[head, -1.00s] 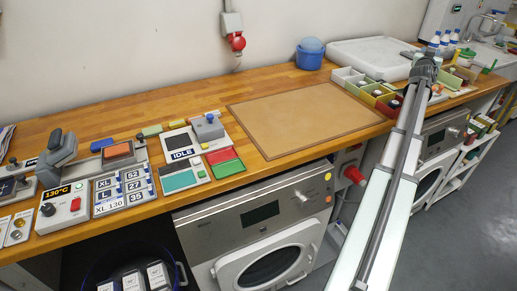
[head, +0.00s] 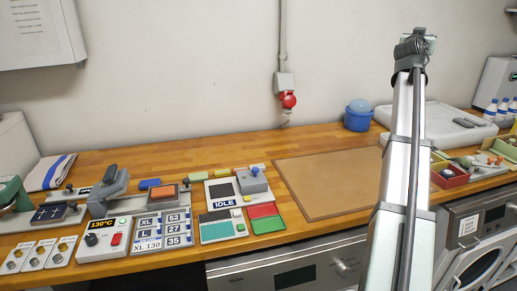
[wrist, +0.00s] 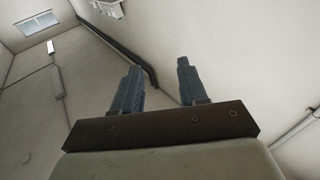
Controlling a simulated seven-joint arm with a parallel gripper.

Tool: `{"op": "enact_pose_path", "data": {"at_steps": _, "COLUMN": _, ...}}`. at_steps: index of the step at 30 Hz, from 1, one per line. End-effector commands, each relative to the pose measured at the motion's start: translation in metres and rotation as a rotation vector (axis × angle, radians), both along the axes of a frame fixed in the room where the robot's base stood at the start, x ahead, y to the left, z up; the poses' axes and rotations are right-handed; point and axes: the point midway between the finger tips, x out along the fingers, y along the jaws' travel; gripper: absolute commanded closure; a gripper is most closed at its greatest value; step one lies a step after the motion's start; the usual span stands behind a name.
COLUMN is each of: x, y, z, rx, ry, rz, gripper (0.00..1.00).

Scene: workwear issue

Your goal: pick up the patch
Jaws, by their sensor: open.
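I cannot tell for certain which piece is the patch. An orange rectangle (head: 163,192) lies on the press device. My gripper (wrist: 155,68) is open and empty in the wrist view, with only walls beyond its fingers. In the head view my arm stands raised at the right, far from these pieces, and its fingers are not clear there.
A tan mat (head: 330,184) lies bare mid-bench. A heat press (head: 108,190) and a control box reading 130°C (head: 103,237) stand left. A blue tub (head: 358,117) is behind. A red bin (head: 450,177) is at right. Washing machines (head: 290,275) stand below.

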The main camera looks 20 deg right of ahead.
Motion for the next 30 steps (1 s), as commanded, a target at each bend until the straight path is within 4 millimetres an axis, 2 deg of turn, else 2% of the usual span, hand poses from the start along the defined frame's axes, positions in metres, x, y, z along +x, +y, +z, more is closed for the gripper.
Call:
{"op": "enact_pose_path", "data": {"at_steps": 1, "x": 0.016, "y": 0.023, "z": -0.012, "rx": 0.031, "ry": 0.012, "rz": 0.028, "gripper": 0.57}}
{"op": "enact_pose_path", "data": {"at_steps": 6, "x": 0.061, "y": 0.093, "z": -0.050, "rx": 0.132, "ry": 0.062, "rz": 0.104, "gripper": 0.57}}
{"op": "enact_pose_path", "data": {"at_steps": 11, "x": 0.095, "y": 0.163, "z": -0.085, "rx": 0.220, "ry": 0.120, "rz": 0.175, "gripper": 0.57}}
{"op": "enact_pose_path", "data": {"at_steps": 15, "x": 0.118, "y": 0.228, "z": -0.116, "rx": 0.293, "ry": 0.181, "rz": 0.236, "gripper": 0.57}}
{"op": "enact_pose_path", "data": {"at_steps": 22, "x": 0.140, "y": 0.340, "z": -0.164, "rx": 0.400, "ry": 0.296, "rz": 0.337, "gripper": 0.57}}
{"op": "enact_pose_path", "data": {"at_steps": 30, "x": 0.140, "y": 0.473, "z": -0.220, "rx": 0.504, "ry": 0.458, "rz": 0.451, "gripper": 0.57}}
